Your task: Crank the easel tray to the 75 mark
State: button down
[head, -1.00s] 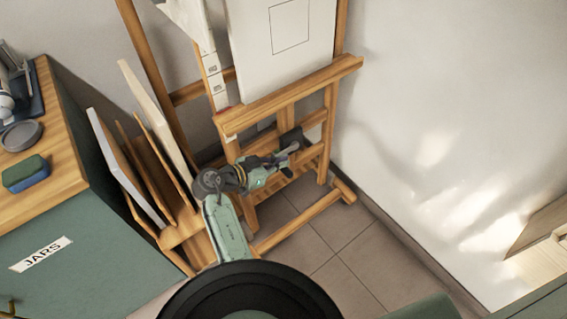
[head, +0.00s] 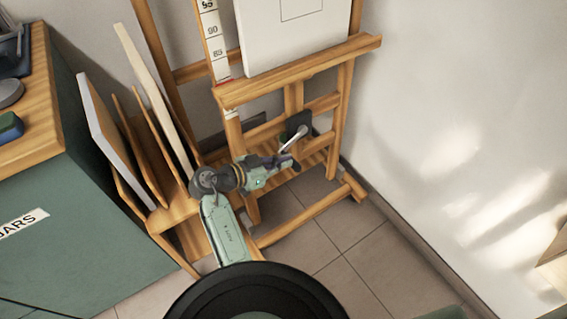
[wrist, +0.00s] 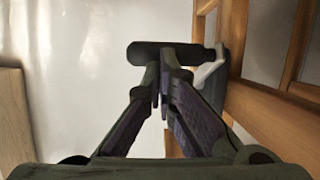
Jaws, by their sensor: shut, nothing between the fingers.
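The wooden easel stands by the wall, with its tray (head: 300,72) holding a white canvas (head: 298,35). The crank has a dark housing (head: 298,124) and a pale arm (head: 293,139) below the tray. My gripper (head: 292,163) is shut and empty, close to the crank. In the wrist view, the dark crank grip (wrist: 172,54) lies across just beyond my fingertips (wrist: 163,80); contact is unclear.
A wooden rack with several panels (head: 110,135) stands left of my arm, beside a green cabinet (head: 60,220) with a wooden top. The easel's foot (head: 310,218) lies across the floor. Tiled floor (head: 370,265) is clear to the right, along the pale wall.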

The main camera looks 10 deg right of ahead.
jog(key=shift+d+f+b, duration=0.25)
jog(key=shift+f+b, duration=0.45)
jog(key=shift+f, duration=0.15)
jog(key=v, duration=1.1)
jog(key=w+d+r+g+y+p, duration=0.1)
jog(key=w+d+r+y+p, duration=0.15)
jog(key=r+p, duration=0.8)
jog(key=shift+g+y, duration=0.3)
jog(key=shift+y, duration=0.15)
jog(key=p+x, duration=0.1)
jog(key=x, duration=0.2)
jog(key=p+x, duration=0.1)
jog(key=x, duration=0.3)
jog(key=s+x, duration=0.1)
jog(key=x, duration=0.3)
jog(key=shift+d+f+p, duration=0.25)
jog(key=shift+d+p, duration=0.05)
jog(key=shift+p, duration=0.1)
notch_tip(320, 180, down, 2)
jog(key=shift+f+p, duration=0.25)
jog(key=shift+p, duration=0.05)
jog(key=shift+d+f, duration=0.1)
jog(key=shift+f, duration=0.55)
jog(key=shift+f, duration=0.1)
